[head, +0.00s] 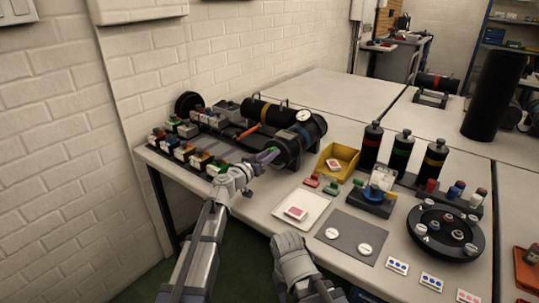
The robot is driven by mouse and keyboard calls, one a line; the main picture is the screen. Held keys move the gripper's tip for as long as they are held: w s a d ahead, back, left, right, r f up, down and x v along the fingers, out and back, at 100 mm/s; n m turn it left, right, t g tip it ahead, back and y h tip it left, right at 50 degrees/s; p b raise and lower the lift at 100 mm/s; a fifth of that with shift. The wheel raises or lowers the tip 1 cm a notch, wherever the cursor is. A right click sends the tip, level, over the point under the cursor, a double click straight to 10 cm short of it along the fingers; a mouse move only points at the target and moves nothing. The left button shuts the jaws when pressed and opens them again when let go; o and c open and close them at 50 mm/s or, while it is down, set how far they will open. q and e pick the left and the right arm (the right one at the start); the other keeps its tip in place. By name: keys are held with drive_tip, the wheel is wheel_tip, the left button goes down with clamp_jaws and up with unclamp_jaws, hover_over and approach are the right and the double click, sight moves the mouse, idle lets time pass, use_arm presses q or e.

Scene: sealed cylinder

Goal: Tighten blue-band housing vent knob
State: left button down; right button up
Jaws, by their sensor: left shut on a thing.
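A rack of coloured parts (187,153) stands left of my left arm. A yellow bin (338,160), white tray (301,212), grey mat (350,235) and black round turntable (446,232) lie to the right. Banded black bottles (401,153) stand behind them.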

use_arm(q)
drive_tip(key=c, duration=0.6)
unclamp_jaws()
drive_tip(key=shift+s, duration=0.1)
drive_tip(key=v, duration=0.7)
drive_tip(key=shift+s+a, duration=0.25)
